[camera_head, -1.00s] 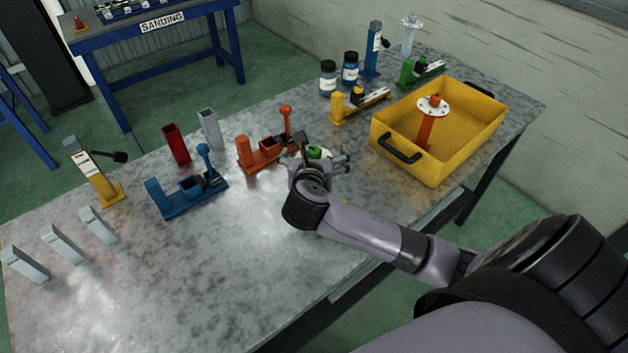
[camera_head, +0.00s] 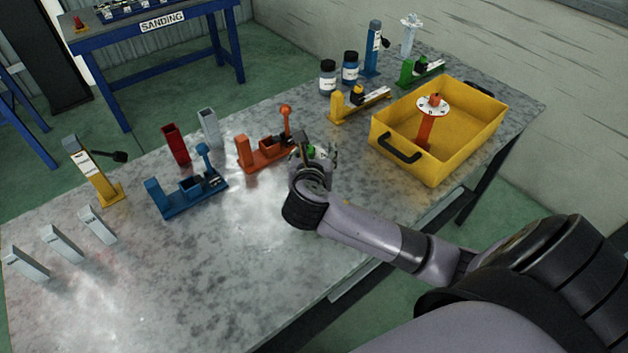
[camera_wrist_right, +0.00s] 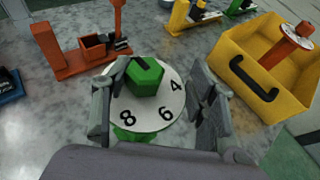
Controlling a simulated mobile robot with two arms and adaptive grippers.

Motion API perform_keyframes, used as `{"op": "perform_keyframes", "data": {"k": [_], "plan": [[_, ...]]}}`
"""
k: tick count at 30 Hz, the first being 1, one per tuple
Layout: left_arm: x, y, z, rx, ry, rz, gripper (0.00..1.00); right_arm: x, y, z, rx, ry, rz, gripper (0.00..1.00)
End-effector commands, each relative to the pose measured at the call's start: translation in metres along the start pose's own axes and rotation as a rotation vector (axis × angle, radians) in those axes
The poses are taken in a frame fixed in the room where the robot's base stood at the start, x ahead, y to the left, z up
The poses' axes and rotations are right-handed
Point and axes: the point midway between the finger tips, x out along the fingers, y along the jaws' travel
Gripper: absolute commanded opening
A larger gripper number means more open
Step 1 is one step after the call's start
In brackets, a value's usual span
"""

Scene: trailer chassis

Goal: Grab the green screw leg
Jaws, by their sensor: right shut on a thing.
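The green screw leg (camera_wrist_right: 145,78) has a green hexagonal top on a white numbered disc, with more green below the disc. In the right wrist view it stands between the fingers of my right gripper (camera_wrist_right: 160,95), which is shut on it. In the head view only a bit of its green top (camera_head: 311,150) shows, because my right gripper (camera_head: 318,158) covers the rest. How far it is above the table cannot be told. My left gripper is not in view.
An orange fixture (camera_head: 262,155) stands close to the left of the gripper, with a blue fixture (camera_head: 188,195) farther left. A yellow bin (camera_head: 450,155) holding an orange screw leg (camera_head: 426,130) is to the right. The table (camera_head: 215,270) is clear in front.

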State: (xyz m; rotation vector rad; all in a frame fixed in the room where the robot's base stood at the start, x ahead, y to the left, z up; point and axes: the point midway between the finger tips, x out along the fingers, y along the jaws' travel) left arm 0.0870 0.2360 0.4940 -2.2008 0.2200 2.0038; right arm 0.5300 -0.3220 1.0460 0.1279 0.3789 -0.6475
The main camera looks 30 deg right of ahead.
Motion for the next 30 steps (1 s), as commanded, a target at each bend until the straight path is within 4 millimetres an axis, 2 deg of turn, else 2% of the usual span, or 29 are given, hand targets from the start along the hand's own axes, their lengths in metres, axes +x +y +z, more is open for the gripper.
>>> {"op": "perform_keyframes", "data": {"k": [2, 13, 25, 30], "plan": [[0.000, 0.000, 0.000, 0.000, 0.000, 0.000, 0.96, 0.000, 0.000, 0.000, 0.000, 0.001, 0.001, 0.25], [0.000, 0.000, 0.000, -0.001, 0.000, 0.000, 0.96, 0.000, 0.001, 0.000, 0.000, 0.001, 0.001, 0.00], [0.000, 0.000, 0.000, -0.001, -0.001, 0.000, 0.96, -0.001, 0.001, 0.002, 0.002, -0.003, 0.002, 0.00], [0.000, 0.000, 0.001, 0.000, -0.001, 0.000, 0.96, -0.004, 0.001, 0.013, 0.005, -0.005, 0.001, 0.00]]}}
